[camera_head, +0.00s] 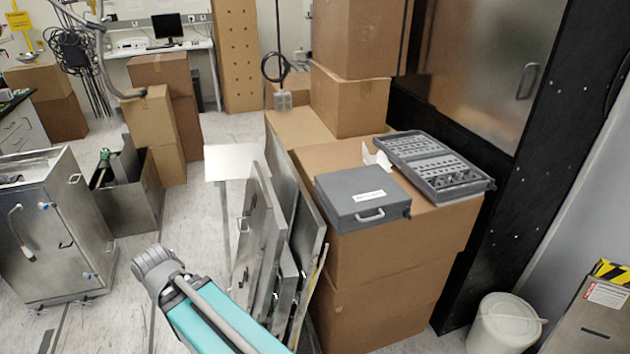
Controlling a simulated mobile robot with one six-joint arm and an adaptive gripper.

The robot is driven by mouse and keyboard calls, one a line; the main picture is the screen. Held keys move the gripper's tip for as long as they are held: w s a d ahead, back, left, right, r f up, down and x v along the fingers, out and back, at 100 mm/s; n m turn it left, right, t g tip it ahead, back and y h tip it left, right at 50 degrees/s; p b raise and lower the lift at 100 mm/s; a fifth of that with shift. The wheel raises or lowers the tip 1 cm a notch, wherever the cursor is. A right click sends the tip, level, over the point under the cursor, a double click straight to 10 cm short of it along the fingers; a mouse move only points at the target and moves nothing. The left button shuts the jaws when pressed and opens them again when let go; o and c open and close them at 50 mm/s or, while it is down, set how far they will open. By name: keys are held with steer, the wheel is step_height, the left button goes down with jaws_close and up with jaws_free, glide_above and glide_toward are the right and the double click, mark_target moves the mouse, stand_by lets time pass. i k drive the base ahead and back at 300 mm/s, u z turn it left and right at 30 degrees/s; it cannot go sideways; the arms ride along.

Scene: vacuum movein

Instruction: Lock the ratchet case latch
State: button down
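A closed dark grey case (335,188) with a white label and a light handle on its front side lies flat on top of a stack of cardboard boxes. The label is too small to read, and I cannot make out the latch or whether it is locked. Just behind it to the right lies an open grey case or tray (408,146) with rows of slots and small pieces in it. I cannot tell for sure which one is the ratchet case. A teal and grey part of my arm shows at the bottom, left of the boxes. My gripper is not visible.
The cardboard box stack (372,265) bears both cases. Metal panels (262,235) lean against its left side. A white bin (503,325) stands at lower right, and a dark cabinet wall (478,65) rises behind. Free floor (120,275) lies left of my arm.

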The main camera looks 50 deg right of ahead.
mark_target(407, 214)
steer(key=z, duration=1.9)
